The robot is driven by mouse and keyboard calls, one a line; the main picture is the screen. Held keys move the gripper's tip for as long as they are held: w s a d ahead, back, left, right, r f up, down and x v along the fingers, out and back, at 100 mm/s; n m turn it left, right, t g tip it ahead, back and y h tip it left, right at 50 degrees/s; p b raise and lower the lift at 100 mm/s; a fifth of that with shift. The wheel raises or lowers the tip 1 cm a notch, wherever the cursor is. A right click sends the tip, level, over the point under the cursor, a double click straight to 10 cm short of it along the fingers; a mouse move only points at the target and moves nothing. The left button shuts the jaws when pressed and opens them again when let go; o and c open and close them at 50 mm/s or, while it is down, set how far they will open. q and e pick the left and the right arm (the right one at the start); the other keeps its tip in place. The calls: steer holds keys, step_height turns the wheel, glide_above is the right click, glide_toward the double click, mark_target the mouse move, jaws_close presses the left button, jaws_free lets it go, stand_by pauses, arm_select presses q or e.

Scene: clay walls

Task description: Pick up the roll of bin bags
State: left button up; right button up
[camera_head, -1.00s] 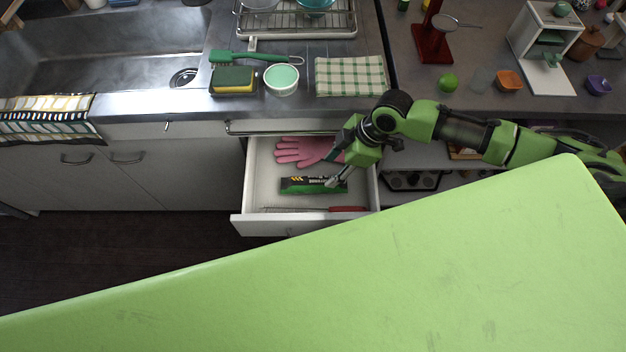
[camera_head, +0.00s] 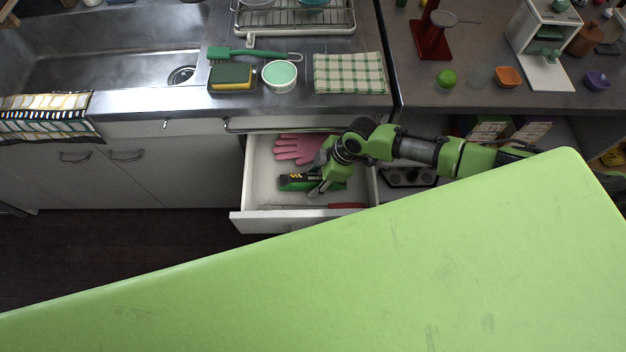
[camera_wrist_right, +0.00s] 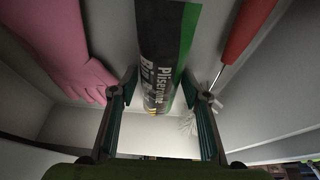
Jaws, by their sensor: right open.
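The roll of bin bags (camera_head: 297,181) is a dark green and black roll with pale lettering, lying in the open drawer (camera_head: 262,180). My right gripper (camera_head: 318,190) is inside the drawer, over the roll, and hides part of it. In the right wrist view the roll (camera_wrist_right: 165,50) runs between the two open fingers (camera_wrist_right: 160,95), one on each side. I cannot tell whether either finger touches it. My left gripper is not in view.
A pink glove (camera_head: 297,148) lies behind the roll in the drawer. A red-handled brush (camera_head: 346,206) lies along the drawer's front. The counter above holds a sponge (camera_head: 232,77), a bowl (camera_head: 279,76) and a checked cloth (camera_head: 349,73).

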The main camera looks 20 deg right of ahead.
steer(key=c, duration=1.1)
steer(key=shift+o, duration=0.2)
steer(key=shift+r, duration=0.1)
